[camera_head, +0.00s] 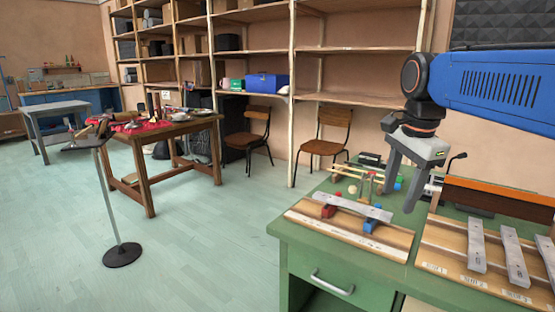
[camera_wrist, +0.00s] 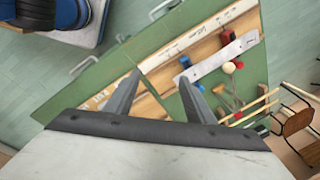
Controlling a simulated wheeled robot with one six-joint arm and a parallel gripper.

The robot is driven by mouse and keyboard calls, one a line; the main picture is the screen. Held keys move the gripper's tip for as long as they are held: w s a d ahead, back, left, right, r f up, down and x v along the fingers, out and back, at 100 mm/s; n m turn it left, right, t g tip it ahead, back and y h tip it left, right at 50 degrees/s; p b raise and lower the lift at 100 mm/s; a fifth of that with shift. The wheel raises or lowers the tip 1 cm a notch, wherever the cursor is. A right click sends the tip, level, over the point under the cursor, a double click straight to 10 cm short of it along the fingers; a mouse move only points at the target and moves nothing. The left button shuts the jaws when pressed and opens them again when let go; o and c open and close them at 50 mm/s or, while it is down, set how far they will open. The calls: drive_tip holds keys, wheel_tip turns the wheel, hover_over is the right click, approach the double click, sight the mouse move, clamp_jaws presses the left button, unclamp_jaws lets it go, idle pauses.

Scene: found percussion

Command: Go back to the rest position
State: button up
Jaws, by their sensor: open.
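My gripper (camera_head: 401,178) hangs from the blue arm above the green table (camera_head: 262,268) at the right of the head view. Its two fingers are spread with nothing between them. In the wrist view my gripper (camera_wrist: 158,92) is also open, with the table below. A grey metal bar (camera_head: 352,206) lies across a red block (camera_head: 330,208) and a blue block (camera_head: 371,224) on a wooden board (camera_head: 338,232), apart from my gripper. The bar also shows in the wrist view (camera_wrist: 215,63).
Several grey bars (camera_head: 477,250) lie on a second board at the right. Chairs (camera_head: 326,139) and shelving (camera_head: 360,78) are behind. Open floor (camera_head: 190,262) lies left, with a stand (camera_head: 121,254) on it.

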drive_tip(key=s+d+f+n+t, duration=0.1)
drive_tip(key=s+f+n+t, duration=0.2)
drive_tip(key=s+f+n, duration=1.2)
wheel_tip(320, 180, down, 5)
drive_tip(key=s, duration=0.2)
drive_tip(key=shift+s+d, duration=0.15)
drive_tip(key=shift+s, duration=0.25)
